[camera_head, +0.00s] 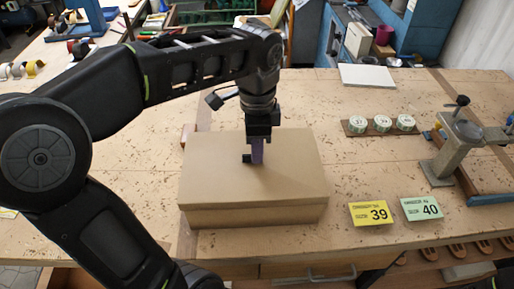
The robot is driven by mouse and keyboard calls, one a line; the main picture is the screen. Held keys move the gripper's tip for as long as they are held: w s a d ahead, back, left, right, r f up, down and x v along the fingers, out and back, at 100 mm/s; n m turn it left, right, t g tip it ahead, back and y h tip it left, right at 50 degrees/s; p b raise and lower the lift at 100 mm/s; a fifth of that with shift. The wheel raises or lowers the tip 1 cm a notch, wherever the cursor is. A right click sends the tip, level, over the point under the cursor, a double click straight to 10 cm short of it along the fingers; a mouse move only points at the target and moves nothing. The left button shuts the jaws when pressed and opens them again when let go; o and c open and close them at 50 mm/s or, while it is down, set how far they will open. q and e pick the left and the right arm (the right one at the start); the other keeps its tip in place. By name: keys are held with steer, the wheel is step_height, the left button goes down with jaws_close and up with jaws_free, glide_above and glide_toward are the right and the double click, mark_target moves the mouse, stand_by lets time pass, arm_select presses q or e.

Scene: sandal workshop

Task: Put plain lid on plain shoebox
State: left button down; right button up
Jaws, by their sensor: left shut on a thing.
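The plain brown shoebox (255,217) stands on the workbench in front of me. The plain lid (225,180) covers its top, looking level and lined up with the box. I see no clear gap between them along the front, but I cannot tell whether the lid is fully seated. My left gripper (254,158) points straight down at the middle of the lid. The fingers hide part of this piece. My right gripper is not in view.
A yellow card 39 (371,213) and a green card 40 (421,208) lie right of the box. Behind them are a rack of round labelled tins (380,125) and a white sheet (366,76). A metal clamp tool (455,145) stands far right.

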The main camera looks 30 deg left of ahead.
arm_select(q)
steer(key=shift+f+b, duration=0.7)
steer(key=shift+f, duration=0.4)
stand_by(0.4)
steer(key=c, duration=1.5)
jaws_free()
steer(key=shift+r, duration=0.35)
step_height(320, 180, up, 6)
steer(key=p, duration=0.2)
steer(key=shift+p, duration=0.3)
steer(key=shift+r+p, duration=0.6)
steer(key=shift+r, duration=0.05)
